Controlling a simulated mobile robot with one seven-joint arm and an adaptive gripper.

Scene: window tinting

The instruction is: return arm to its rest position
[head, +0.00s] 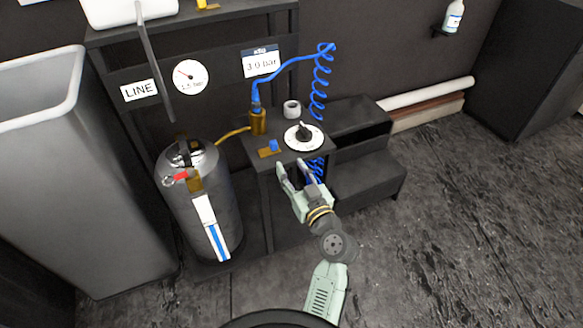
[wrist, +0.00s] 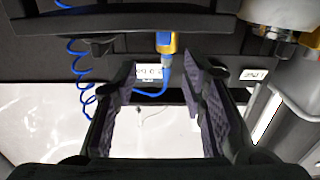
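My gripper (head: 291,166) is in front of the small dark stand (head: 262,147), close to its front edge and below the dial knob (head: 304,134). The arm reaches up to it from the bottom of the head view. In the wrist view the two dark padded fingers of my gripper (wrist: 163,80) stand wide apart with nothing between them. Past them the wrist view shows the yellow and blue air fitting (wrist: 166,43) and the blue hose, upside down. I cannot tell from these frames whether a fingertip touches the stand.
A steel pressure tank (head: 212,212) stands left of the stand, beside a large grey bin (head: 75,170). A coiled blue hose (head: 322,85) hangs behind the stand. Dark steps (head: 365,185) are at its right. The floor (head: 470,230) at the right is clear.

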